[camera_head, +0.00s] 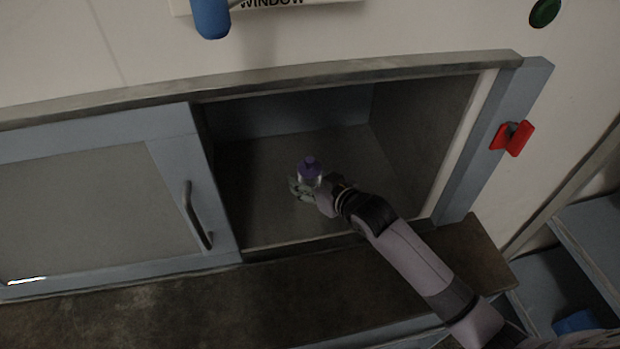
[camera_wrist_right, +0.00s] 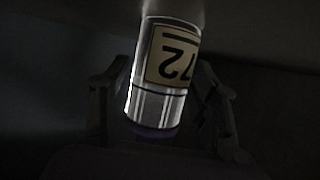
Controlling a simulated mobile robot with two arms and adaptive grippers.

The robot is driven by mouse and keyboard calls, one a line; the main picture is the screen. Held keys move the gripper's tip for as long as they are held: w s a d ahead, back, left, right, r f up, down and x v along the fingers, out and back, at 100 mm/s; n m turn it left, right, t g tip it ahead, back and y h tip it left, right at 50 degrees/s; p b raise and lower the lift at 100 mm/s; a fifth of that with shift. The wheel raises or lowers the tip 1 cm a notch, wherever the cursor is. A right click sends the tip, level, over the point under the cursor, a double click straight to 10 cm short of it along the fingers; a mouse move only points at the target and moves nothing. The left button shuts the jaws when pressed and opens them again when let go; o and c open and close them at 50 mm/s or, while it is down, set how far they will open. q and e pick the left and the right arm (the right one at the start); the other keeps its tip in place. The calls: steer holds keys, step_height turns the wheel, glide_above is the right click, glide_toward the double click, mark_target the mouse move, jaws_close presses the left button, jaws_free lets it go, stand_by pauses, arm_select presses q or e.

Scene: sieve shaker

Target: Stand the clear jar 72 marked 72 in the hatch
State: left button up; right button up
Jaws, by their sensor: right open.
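The clear jar 72 (camera_head: 309,179) with its purple lid (camera_head: 310,164) is inside the open part of the hatch (camera_head: 270,205), lid up, and looks to be standing on its floor. In the right wrist view the jar (camera_wrist_right: 160,75) shows a yellowish label marked 72, upside down in the picture, with the purple lid at the bottom. My right gripper (camera_head: 311,191) is at the jar inside the hatch. Its fingers (camera_wrist_right: 163,100) are open, one on each side of the jar, with gaps showing. My left gripper is out of view.
A sliding door (camera_head: 90,200) with a grey handle (camera_head: 197,215) covers the hatch's left side. A red latch (camera_head: 512,138) sits on the right frame. A brown ledge (camera_head: 200,305) runs below. The hatch floor around the jar is clear.

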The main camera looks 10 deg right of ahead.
steer(key=shift+r, duration=0.15)
steer(key=b+v, duration=0.1)
steer(key=v, duration=0.9)
steer(key=shift+s+d, duration=0.2)
steer(key=shift+s, duration=0.15)
steer(key=shift+s+d+r+b, duration=0.2)
steer(key=shift+s+r+b, duration=0.15)
steer(key=shift+s, duration=0.2)
steer(key=shift+f, duration=0.1)
